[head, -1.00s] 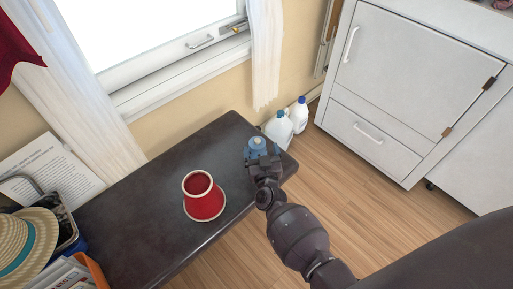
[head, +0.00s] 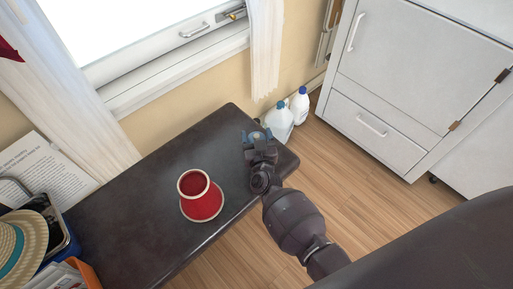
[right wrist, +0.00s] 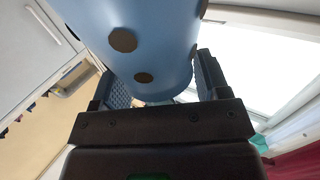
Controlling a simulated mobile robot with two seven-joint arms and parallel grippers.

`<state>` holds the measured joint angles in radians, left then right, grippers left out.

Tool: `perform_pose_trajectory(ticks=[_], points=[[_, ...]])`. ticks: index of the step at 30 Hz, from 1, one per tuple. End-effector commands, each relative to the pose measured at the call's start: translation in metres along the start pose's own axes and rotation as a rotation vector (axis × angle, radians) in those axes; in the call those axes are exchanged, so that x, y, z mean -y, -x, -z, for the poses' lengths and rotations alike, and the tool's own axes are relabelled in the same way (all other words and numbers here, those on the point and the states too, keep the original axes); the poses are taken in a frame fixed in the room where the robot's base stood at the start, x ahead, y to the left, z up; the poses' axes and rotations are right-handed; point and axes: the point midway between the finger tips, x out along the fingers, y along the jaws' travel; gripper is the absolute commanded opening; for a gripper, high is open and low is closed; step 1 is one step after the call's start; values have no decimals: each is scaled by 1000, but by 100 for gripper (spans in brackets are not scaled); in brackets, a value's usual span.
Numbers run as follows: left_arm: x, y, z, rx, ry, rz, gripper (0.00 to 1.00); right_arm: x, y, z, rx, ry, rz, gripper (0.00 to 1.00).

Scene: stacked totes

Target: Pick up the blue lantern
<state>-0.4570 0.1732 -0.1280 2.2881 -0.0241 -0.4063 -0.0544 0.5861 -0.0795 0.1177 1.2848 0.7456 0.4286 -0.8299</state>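The blue lantern (head: 257,136) stands near the far right end of the dark bench (head: 130,235), mostly hidden behind my right gripper in the head view. In the right wrist view the lantern (right wrist: 150,40) is light blue with dark round spots and fills the space between the fingers. My right gripper (head: 257,139) has its fingers spread on either side of the lantern. It also shows in the right wrist view (right wrist: 160,88), where the left finger's inner pad is visible beside the lantern. Whether either finger touches it is unclear. My left gripper is not in view.
A red flared pot (head: 201,198) stands mid-bench. A straw hat (head: 22,248), a paper sheet (head: 45,172) and an orange container (head: 88,272) are at the left. Two white jugs (head: 280,122) stand on the floor behind the bench end, near a white cabinet (head: 400,75).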

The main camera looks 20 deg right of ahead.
Motion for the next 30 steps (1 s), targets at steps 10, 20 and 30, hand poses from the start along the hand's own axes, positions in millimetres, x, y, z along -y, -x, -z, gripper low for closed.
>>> perform_pose_trajectory(ticks=[10, 20, 30], points=[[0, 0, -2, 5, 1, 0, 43, 0, 0, 0, 1, 0, 0, 15], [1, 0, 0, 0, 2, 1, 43, 0, -1, 4, -3, 0, 0, 9], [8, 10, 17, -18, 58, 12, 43, -5, -11, 56, -21, -5, 4, 9]])
